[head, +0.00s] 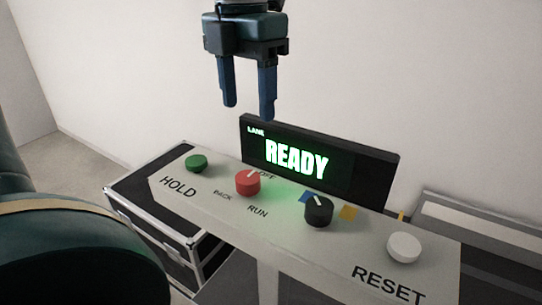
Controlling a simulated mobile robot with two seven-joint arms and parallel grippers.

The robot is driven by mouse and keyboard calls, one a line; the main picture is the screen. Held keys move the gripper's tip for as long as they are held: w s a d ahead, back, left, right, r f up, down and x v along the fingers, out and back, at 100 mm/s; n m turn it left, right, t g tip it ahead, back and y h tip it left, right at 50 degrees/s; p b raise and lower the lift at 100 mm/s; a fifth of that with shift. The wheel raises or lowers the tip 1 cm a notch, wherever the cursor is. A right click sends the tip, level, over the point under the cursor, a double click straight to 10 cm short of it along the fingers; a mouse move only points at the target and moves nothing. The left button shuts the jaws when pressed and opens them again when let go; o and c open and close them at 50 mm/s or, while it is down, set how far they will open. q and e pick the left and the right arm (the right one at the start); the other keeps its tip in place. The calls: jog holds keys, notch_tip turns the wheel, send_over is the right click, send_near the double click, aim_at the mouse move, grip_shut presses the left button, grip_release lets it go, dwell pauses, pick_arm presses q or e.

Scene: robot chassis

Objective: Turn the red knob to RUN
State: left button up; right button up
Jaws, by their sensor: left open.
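The red knob (247,184) sits on the pale sloping panel (290,226), left of its middle. Its white pointer mark points to the far side, toward a label partly hidden behind the knob. The labels BACK and RUN (258,211) are printed on the near side of the knob, RUN to the right of BACK. My left gripper (249,109) hangs above and apart from the knob, fingers pointing down. It is open and empty. My right gripper is out of view.
A lit display (317,162) reading READY stands behind the panel. A green button (196,162) by HOLD is left of the knob. A black knob (318,210) with blue and yellow marks and a white button (404,247) by RESET are to the right.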

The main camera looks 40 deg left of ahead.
pick_arm(q)
send_over(249, 176)
notch_tip(249, 176, down, 4)
jog(key=shift+s+f, duration=0.15)
jog(key=shift+f, duration=0.1)
notch_tip(249, 176, down, 8)
jog(key=shift+f, duration=0.15)
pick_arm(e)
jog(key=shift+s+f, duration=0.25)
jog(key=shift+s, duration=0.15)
pick_arm(q)
jog(key=c, duration=1)
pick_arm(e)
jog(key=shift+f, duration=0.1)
